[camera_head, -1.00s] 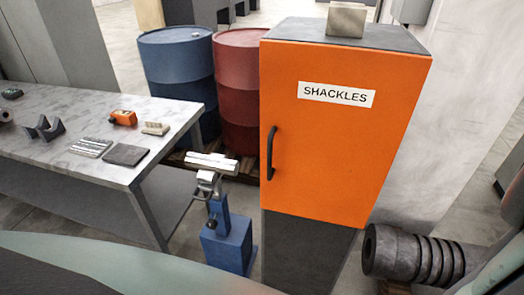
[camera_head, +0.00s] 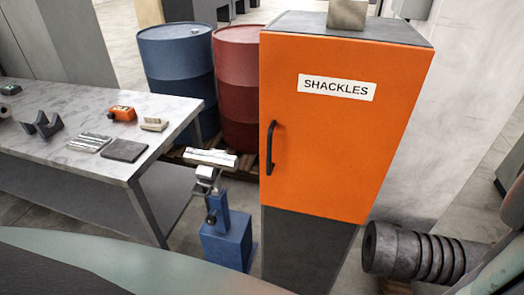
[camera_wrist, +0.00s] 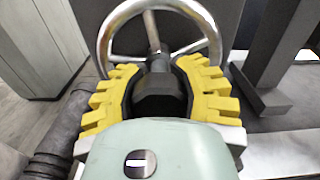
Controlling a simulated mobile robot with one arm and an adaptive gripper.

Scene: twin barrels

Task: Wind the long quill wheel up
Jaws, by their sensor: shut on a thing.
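In the wrist view, a handwheel (camera_wrist: 108,38) with a shiny metal rim and spokes stands ahead of my gripper. The exact contact is partly hidden by the fingers and the black part. Neither the wheel nor my gripper shows in the head view.
In the head view, an orange cabinet (camera_head: 325,150) marked SHACKLES stands mid-right. A workbench (camera_head: 60,150) with small items is at left. A blue stand (camera_head: 226,240) stands between them. Blue (camera_head: 178,75) and red (camera_head: 238,85) barrels are behind. A dark ribbed cylinder (camera_head: 415,255) lies lower right.

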